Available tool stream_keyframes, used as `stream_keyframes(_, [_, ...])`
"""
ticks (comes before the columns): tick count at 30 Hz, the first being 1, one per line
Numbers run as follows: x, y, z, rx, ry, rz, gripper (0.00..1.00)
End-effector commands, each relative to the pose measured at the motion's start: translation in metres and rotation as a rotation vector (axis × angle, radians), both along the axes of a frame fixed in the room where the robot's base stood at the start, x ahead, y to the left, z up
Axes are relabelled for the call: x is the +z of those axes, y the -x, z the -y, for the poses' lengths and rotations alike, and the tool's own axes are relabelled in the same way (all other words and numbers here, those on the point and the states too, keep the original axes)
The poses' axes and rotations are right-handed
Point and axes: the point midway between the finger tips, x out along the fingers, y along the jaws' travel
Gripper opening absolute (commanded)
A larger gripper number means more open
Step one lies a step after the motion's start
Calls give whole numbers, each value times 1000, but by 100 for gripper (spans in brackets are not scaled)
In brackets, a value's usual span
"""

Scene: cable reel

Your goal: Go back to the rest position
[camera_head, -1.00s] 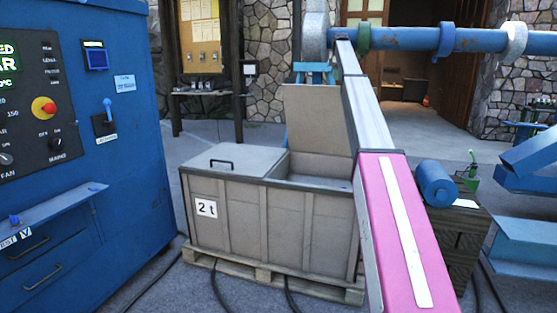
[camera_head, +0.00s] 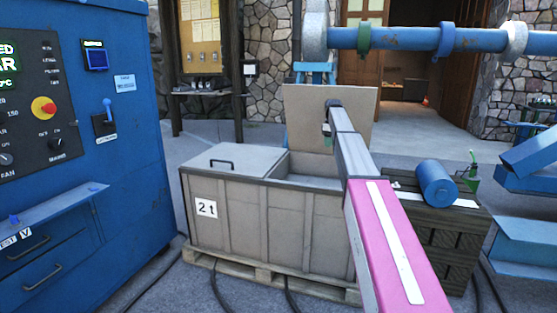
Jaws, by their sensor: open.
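My arm, pink and grey, reaches up from the bottom right of the head view. My gripper (camera_head: 328,116) is a small dark shape at its far end, in front of the raised lid of the crate. It is open, and nothing shows between its fingers, though it is small and partly hidden by the arm. The grey crate (camera_head: 240,225) marked "2t" stands on a pallet left of the arm, with its right half open.
A blue control cabinet (camera_head: 110,190) stands at the left. A dark wooden box (camera_head: 455,240) with a blue cylinder (camera_head: 436,183) on it stands right of the arm. A blue pipe (camera_head: 400,39) crosses the upper right. Cables lie on the floor.

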Motion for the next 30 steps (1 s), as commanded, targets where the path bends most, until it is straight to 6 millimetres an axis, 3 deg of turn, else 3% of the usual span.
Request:
stream_keyframes(1, [-32, 32, -6, -36, 1, -3, 42])
stream_keyframes(6, [-117, 102, -21, -174, 7, 0, 42])
stream_keyframes(11, [-189, 178, -34, -308, 13, 5, 42])
stream_keyframes(15, [-243, 251, -44, -431, 16, 9, 42])
stream_keyframes(24, [-325, 412, -62, -692, 21, 18, 42])
stream_keyframes(27, [-340, 455, -66, -765, 21, 22, 42])
stream_keyframes(30, [-349, 484, -68, -817, 20, 26, 42])
